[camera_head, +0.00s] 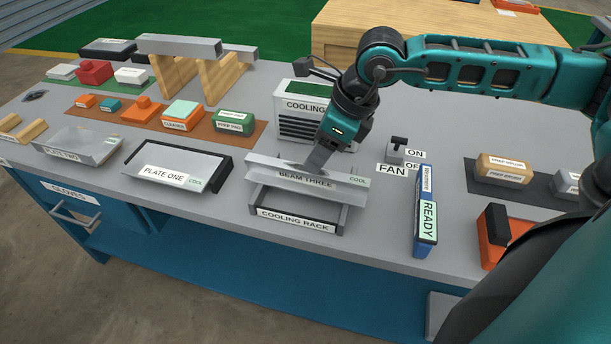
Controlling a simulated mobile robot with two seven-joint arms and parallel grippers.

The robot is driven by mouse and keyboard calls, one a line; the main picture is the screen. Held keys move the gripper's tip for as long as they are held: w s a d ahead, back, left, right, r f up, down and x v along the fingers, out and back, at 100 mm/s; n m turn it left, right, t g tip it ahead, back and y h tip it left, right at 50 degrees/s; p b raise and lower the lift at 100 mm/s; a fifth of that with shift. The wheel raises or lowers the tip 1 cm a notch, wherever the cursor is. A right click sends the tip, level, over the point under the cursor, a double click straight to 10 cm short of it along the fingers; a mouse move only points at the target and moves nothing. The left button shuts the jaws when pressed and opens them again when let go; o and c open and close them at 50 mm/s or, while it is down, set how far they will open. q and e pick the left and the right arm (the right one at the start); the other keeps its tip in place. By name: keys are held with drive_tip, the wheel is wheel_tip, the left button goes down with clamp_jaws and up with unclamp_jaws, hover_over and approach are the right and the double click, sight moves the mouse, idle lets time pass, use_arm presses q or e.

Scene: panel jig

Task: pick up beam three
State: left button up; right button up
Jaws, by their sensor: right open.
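Beam three (268,172) is a grey metal beam with a "BEAM THREE" label and a small "COOL" tag at its right end. It lies across the dark frame of the cooling rack (297,222) near the table's front edge. My right gripper (312,168) reaches down from the right, its fingers at the middle of beam three. The fingers overlap the beam in the picture; the far finger is hidden, so I cannot tell whether they touch it. The right gripper is open. My left gripper is not in view.
Behind stands the cooling box (298,112); to the right are the fan switch (397,148) and the blue READY device (426,215). Plate one (178,168) lies left. Another beam (178,46) rests on wooden supports at back left.

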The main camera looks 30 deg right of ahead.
sight(306, 177)
drive_tip(key=x, duration=0.4)
drive_tip(key=shift+a+f, duration=0.3)
drive_tip(key=shift+f, duration=0.05)
clamp_jaws()
drive_tip(key=shift+r, duration=0.1)
